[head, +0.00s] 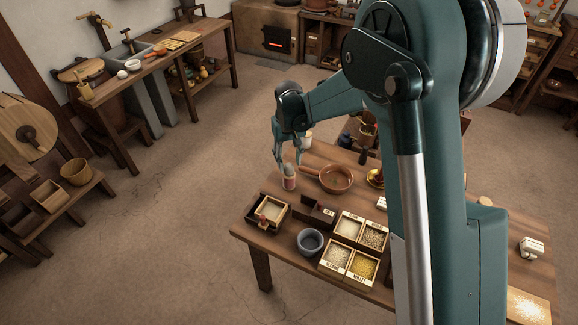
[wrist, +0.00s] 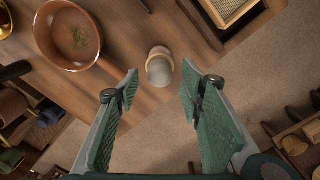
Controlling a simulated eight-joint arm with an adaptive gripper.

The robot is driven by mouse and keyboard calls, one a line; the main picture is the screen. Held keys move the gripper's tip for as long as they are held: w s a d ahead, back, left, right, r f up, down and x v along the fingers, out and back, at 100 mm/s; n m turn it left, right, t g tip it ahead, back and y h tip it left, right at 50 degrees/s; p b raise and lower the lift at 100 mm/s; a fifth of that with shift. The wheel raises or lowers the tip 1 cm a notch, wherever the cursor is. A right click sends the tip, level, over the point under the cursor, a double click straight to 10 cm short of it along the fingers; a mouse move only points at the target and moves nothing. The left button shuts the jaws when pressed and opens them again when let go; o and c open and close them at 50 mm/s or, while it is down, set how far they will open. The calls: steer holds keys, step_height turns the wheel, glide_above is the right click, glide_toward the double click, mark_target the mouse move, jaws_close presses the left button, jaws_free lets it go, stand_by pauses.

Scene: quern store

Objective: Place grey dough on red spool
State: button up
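The grey dough (head: 289,169) is a small rounded lump on top of the red spool (head: 289,184), which stands upright near the table's far left edge. In the wrist view the dough (wrist: 159,73) covers most of the spool, leaving only a pale pinkish rim (wrist: 160,51) showing behind it. My gripper (head: 286,158) is just above them, pointing down. In the wrist view its two fingers (wrist: 160,80) are wide apart with nothing between the pads. The dough lies just beyond the fingertips, and I see a gap on both sides of it.
A brown pan (head: 336,179) stands right of the spool, its handle reaching towards it. A wooden tray (head: 268,213), a grey bowl (head: 310,241) and labelled grain boxes (head: 350,226) are nearer the front. Open floor lies left of the table (head: 275,247).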

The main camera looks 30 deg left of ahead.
mark_target(290, 166)
step_height(290, 166, up, 8)
steer(key=shift+f, duration=0.25)
stand_by(0.6)
stand_by(0.4)
steer(key=s+d+r+m+t, duration=0.1)
steer(key=d+r, duration=0.6)
steer(key=d, duration=0.4)
steer(key=s+d+r+m+t+y, duration=0.15)
steer(key=d+r, duration=0.45)
steer(key=d, duration=0.6)
steer(key=s+d+r+m+t, duration=0.1)
steer(key=s+d+r+m, duration=0.1)
steer(key=d+r, duration=0.7)
steer(key=s+d+f+m+t, duration=0.1)
steer(key=s+d+m+t, duration=0.1)
steer(key=s+d, duration=0.8)
steer(key=s+d+f+m+t+h, duration=0.1)
steer(key=s+d+f+m, duration=0.1)
steer(key=s+d, duration=0.9)
steer(key=d, duration=0.6)
steer(key=shift+t, duration=0.35)
